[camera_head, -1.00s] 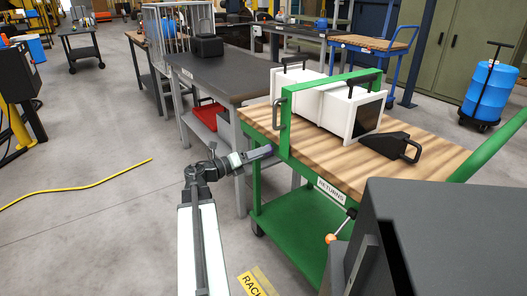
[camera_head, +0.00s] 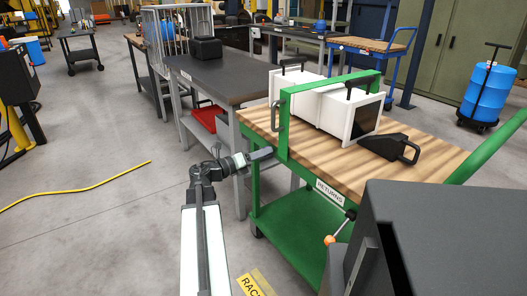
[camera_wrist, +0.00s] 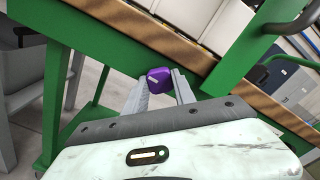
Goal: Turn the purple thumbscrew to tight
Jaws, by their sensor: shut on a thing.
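The purple thumbscrew (camera_wrist: 159,80) shows in the wrist view, with a pale mark on its face. It sits at the green cart's edge, by the foot of the green upright frame (camera_head: 284,125). My gripper (camera_wrist: 158,90) is shut on it, with one grey finger on either side. In the head view my gripper (camera_head: 263,154) reaches to the left edge of the green cart (camera_head: 300,213) and the thumbscrew is hidden there. How far the screw is turned cannot be told.
White boxes with black handles (camera_head: 335,105) and a black wedge-shaped thing (camera_head: 390,147) stand on the cart's wooden top. A dark workbench (camera_head: 215,75) stands behind my gripper. A yellow cable (camera_head: 80,182) lies on the open floor at left.

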